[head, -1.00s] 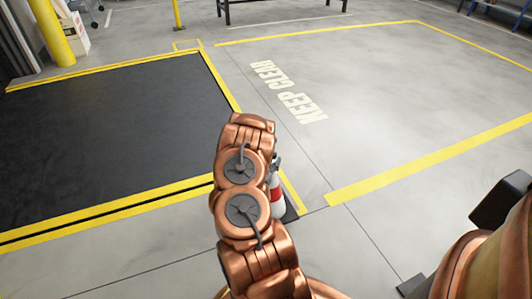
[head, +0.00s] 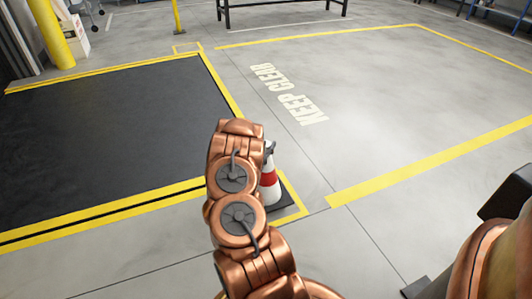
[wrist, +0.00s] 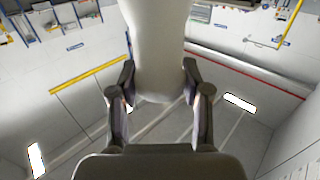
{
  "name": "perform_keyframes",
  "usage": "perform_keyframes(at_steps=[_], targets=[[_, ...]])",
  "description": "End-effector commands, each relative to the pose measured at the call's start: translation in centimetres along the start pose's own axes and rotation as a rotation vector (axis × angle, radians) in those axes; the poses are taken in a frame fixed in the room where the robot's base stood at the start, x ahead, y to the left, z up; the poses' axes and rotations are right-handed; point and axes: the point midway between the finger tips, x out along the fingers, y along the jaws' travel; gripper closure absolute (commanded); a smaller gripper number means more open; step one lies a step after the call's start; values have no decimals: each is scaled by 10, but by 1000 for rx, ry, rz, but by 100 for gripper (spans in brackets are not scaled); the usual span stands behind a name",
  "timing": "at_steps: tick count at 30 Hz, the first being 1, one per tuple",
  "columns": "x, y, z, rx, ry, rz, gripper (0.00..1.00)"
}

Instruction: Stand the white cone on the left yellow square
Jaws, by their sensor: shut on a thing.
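The white cone (head: 270,193) has a red band and a dark base. It shows in the head view just right of my arm, which hides its left side. In the wrist view the white body of the cone (wrist: 160,45) stands between the two fingers of my gripper (wrist: 160,95), which is shut on it. In the head view a dark finger shows beside the cone's upper part. A yellow square (head: 303,211) shows around the right and near sides of the base; the rest is hidden. I cannot tell whether the base touches the floor. Another yellow square (head: 187,46) lies empty at the far left.
A black mat (head: 110,140) with yellow borders covers the left floor. A yellow-lined bay marked KEEP CLEAR (head: 400,90) is open on the right. A yellow post (head: 50,30) and a dark bench (head: 285,8) stand at the back.

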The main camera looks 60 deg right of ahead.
Motion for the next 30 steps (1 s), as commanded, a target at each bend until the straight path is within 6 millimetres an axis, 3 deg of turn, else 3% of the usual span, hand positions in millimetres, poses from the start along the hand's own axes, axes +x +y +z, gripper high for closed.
perform_keyframes(at_steps=[7, 19, 20, 26, 30], targets=[[0, -1, 30, 0, 2, -2, 100], [0, 0, 32, 1, 2, -1, 100], [-1, 0, 33, 1, 1, -1, 50], [-1, 0, 33, 1, 0, -1, 30], [-1, 0, 33, 1, 0, -1, 28]])
